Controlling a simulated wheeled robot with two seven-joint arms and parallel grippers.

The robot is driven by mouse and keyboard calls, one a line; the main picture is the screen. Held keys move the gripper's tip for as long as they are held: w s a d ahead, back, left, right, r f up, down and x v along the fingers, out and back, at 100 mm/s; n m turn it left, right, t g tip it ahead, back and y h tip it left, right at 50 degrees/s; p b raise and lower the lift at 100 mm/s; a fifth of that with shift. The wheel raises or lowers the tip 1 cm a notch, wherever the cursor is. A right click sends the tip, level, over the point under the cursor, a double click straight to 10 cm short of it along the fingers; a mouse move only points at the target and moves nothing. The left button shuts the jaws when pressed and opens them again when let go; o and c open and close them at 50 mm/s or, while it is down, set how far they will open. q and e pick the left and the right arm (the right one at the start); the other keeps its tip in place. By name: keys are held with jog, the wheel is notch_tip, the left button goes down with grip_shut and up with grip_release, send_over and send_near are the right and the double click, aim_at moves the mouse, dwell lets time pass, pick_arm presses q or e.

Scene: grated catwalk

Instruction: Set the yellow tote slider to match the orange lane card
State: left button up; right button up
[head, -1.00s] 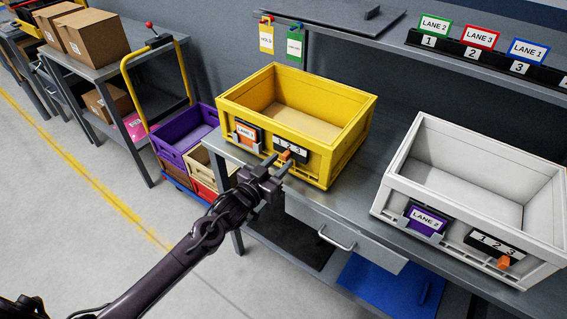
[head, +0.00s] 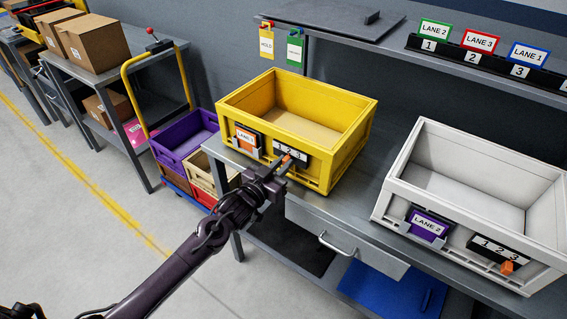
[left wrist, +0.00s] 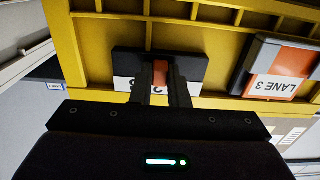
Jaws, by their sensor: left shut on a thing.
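The yellow tote (head: 322,168) stands on the grey bench. Right of the card in the head view is a black slider panel (head: 306,159) marked 1 2 3. The orange slider knob (left wrist: 160,73) sits about mid-panel, near the 2. My left gripper (left wrist: 161,88) is shut on the knob, one finger at each side; its fingers partly cover the number strip. My right gripper is not in view.
A white tote (head: 383,201) with a purple lane card (head: 427,224) and its own slider (head: 507,267) stands to the right. Above, a shelf holds a rack (head: 490,63) of lane signs. Coloured crates (head: 184,138) sit low left of the bench.

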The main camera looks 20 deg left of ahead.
pick_arm(q)
jog(key=shift+s+d, duration=0.3)
jog(key=shift+d, duration=0.45)
jog(key=shift+s+d, duration=0.25)
jog(key=shift+d, duration=0.45)
dwell(0.5)
jog(key=o, duration=0.6)
jog(key=shift+c, duration=0.2)
jog(key=shift+p, duration=0.35)
jog(key=shift+p+v, duration=0.65)
jog(key=shift+v, duration=0.4)
jog(key=p, duration=0.3)
send_near(299, 162)
jog(key=shift+s+a+r, duration=0.1)
jog(key=shift+s+a, duration=0.05)
jog(key=shift+s, duration=0.2)
